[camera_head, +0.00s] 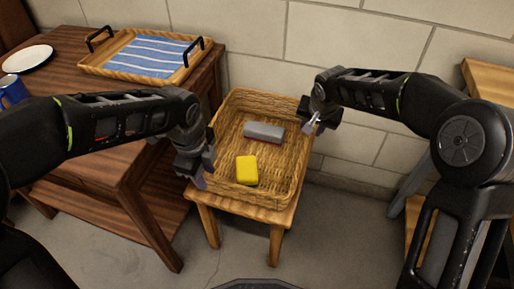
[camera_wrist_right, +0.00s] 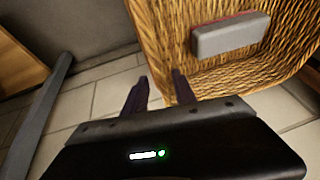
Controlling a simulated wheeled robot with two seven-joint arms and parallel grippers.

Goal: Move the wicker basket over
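The wicker basket (camera_head: 221,130) stands on a small wooden stool. It holds a grey block with a red underside (camera_head: 263,132) and a yellow block (camera_head: 246,170). My left gripper (camera_head: 202,178) points down at the basket's left rim near its front corner. Its fingers are mostly hidden, so I cannot tell whether they grip the rim. My right gripper (camera_head: 313,124) is at the basket's right rim. In the right wrist view its fingers (camera_wrist_right: 160,92) are apart, with the edge of the basket (camera_wrist_right: 165,45) showing between them. I cannot tell whether they touch it.
The stool (camera_head: 236,203) is barely wider than the basket. A wooden table (camera_head: 140,165) on the left bears a tray with a striped blue cloth (camera_head: 135,54), a white plate (camera_head: 27,58) and a blue mug (camera_head: 12,90). A brick wall (camera_head: 330,40) rises behind. Another wooden surface (camera_head: 490,80) is at right.

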